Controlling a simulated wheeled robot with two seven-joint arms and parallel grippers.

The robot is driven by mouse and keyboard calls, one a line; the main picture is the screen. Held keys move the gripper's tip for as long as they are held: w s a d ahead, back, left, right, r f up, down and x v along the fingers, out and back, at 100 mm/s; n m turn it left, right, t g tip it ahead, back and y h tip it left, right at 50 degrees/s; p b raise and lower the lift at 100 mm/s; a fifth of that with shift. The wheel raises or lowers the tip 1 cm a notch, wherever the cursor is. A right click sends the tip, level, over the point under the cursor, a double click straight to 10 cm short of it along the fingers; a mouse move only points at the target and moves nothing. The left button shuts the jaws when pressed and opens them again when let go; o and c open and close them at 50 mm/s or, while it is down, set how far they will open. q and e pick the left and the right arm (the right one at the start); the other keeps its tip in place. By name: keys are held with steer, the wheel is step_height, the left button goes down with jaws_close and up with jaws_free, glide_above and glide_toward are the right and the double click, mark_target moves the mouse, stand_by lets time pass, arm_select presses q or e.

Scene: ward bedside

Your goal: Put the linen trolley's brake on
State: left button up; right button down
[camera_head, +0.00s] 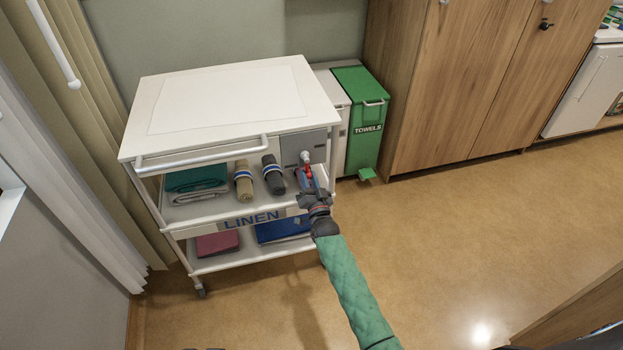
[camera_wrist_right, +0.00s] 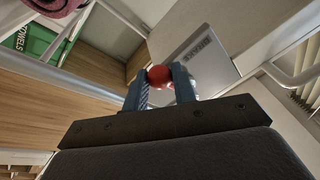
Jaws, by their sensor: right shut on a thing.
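The linen trolley (camera_head: 140,150) is white, with a flat top, a front rail and lower shelves, and stands against the wall at the left. A grey brake plate (camera_head: 291,147) is on its right front corner; it also shows in the right wrist view (camera_wrist_right: 203,55) with lettering that seems to read BRAKE. My right gripper (camera_head: 309,180) is in front of this plate. In the right wrist view my right gripper (camera_wrist_right: 160,88) is shut on the red ball knob (camera_wrist_right: 159,75) of the brake lever, between its fingertips. The lever's shaft is mostly hidden. My left gripper is out of view.
Folded linen (camera_head: 197,182) and two rolls, one beige (camera_head: 243,184) and one dark (camera_head: 273,176), lie on the trolley's middle shelf. A green towels bin (camera_head: 364,115) stands right of the trolley, beside a wooden cupboard (camera_head: 450,80). The floor (camera_head: 470,230) at the right is clear.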

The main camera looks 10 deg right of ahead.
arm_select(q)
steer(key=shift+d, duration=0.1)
arm_select(e)
steer(key=shift+a+r+m, duration=0.1)
steer(key=shift+m, duration=0.3)
steer(key=c, duration=1.1)
jaws_free()
steer(key=shift+c, duration=0.2)
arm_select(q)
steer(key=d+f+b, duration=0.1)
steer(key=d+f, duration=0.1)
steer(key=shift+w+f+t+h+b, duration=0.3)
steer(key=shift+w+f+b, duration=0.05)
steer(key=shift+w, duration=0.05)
arm_select(e)
steer(key=v, duration=0.7)
steer(key=shift+s, duration=0.4)
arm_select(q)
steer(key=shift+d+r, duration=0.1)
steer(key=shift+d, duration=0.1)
arm_select(e)
steer(key=shift+a, duration=0.1)
